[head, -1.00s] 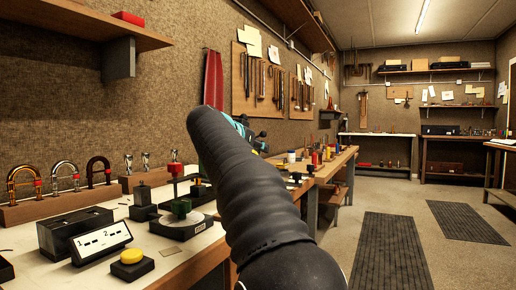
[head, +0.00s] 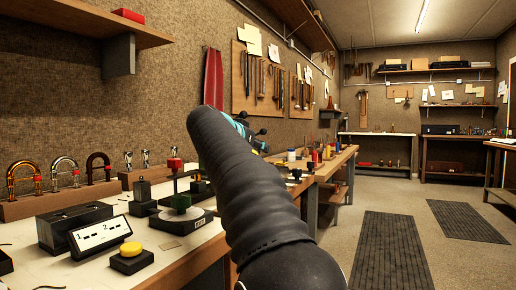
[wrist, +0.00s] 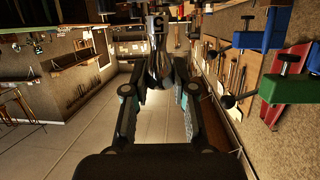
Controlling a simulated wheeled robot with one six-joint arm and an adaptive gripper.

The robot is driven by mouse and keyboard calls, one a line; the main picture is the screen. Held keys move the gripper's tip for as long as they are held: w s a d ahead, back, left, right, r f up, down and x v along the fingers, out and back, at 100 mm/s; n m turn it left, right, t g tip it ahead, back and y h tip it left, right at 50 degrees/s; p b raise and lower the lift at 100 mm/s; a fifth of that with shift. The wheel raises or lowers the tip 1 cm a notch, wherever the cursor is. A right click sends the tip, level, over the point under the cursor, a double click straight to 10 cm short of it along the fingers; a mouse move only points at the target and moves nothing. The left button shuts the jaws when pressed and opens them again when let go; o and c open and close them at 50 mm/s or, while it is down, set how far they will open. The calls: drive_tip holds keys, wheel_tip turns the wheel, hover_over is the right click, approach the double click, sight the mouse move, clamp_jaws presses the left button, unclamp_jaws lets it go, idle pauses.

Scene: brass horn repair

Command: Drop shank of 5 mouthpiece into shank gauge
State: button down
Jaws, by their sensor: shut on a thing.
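In the wrist view my gripper (wrist: 158,84) is shut on a shiny silver mouthpiece (wrist: 157,66), held between its two fingers. A dark tag with a pale mark (wrist: 158,22) shows just above the mouthpiece; I cannot read it surely as a 5. Several other silver mouthpieces (head: 146,157) stand in a wooden rack at the back of the bench. I cannot tell for sure which bench item is the shank gauge.
Coloured U-shaped tubes (head: 65,172) stand at the left.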

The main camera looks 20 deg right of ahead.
drive_tip(key=shift+f+b, duration=0.65)
idle(0.9)
drive_tip(key=c, duration=0.9)
unclamp_jaws()
drive_tip(key=shift+o, duration=0.2)
